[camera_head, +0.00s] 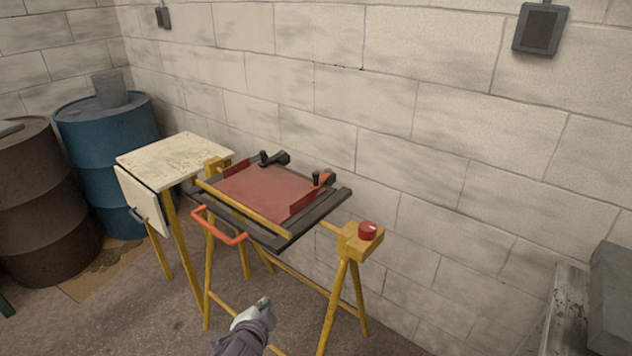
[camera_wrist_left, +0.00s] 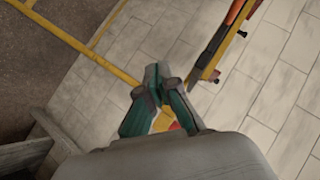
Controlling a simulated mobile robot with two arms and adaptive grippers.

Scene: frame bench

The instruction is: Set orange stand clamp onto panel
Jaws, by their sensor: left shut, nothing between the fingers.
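The red panel (camera_head: 262,190) lies flat in a dark frame on yellow trestle legs. A small orange clamp with a black knob (camera_head: 324,178) sits at the panel's right rear corner; whether it touches the panel is unclear. A black clamp (camera_head: 274,158) stands at the rear edge. My left gripper (camera_head: 263,303) is shut and empty, low in front of the bench and below the panel's height. Its shut fingers also show in the left wrist view (camera_wrist_left: 156,78), away from the clamps. My right gripper is out of view.
An orange-red handle (camera_head: 219,228) sticks out from the bench's front left. A red knob (camera_head: 368,230) sits on the right yellow post. A pale side table (camera_head: 170,155) adjoins the left, with blue (camera_head: 100,145) and brown drums beyond. A block wall (camera_head: 440,120) stands behind.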

